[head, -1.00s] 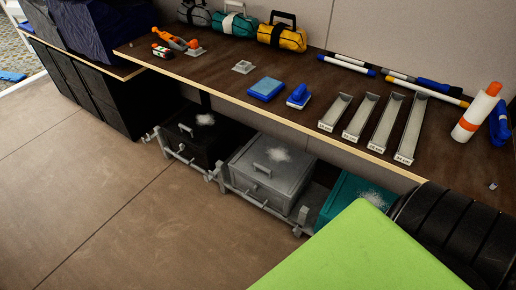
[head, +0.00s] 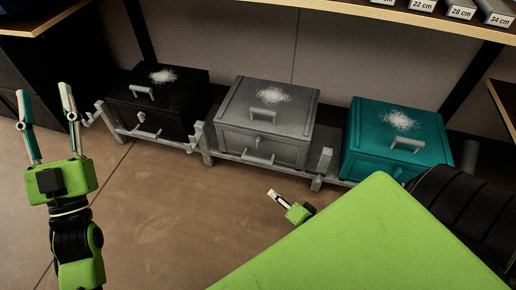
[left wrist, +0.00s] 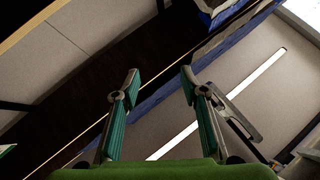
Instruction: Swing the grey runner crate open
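The grey runner crate (head: 300,120) stands in the middle of a row under the table, on a low grey runner frame (head: 325,165). Its lid looks closed, with a bar handle (head: 264,115) and a white speckled patch on top. Another handle (head: 258,158) is on its front face. My left gripper (head: 43,90) is raised at the left, open and empty, well apart from the crate. It also shows open in the left wrist view (left wrist: 158,76). My right gripper (head: 272,194) is partly visible in front of the crate, not touching it; its opening is unclear.
A black crate (head: 185,105) stands left of the grey one and a teal crate (head: 390,145) stands right of it. The tabletop edge (head: 330,8) overhangs above, with labelled grey trays (head: 459,10) on it. The brown floor (head: 170,220) in front is clear.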

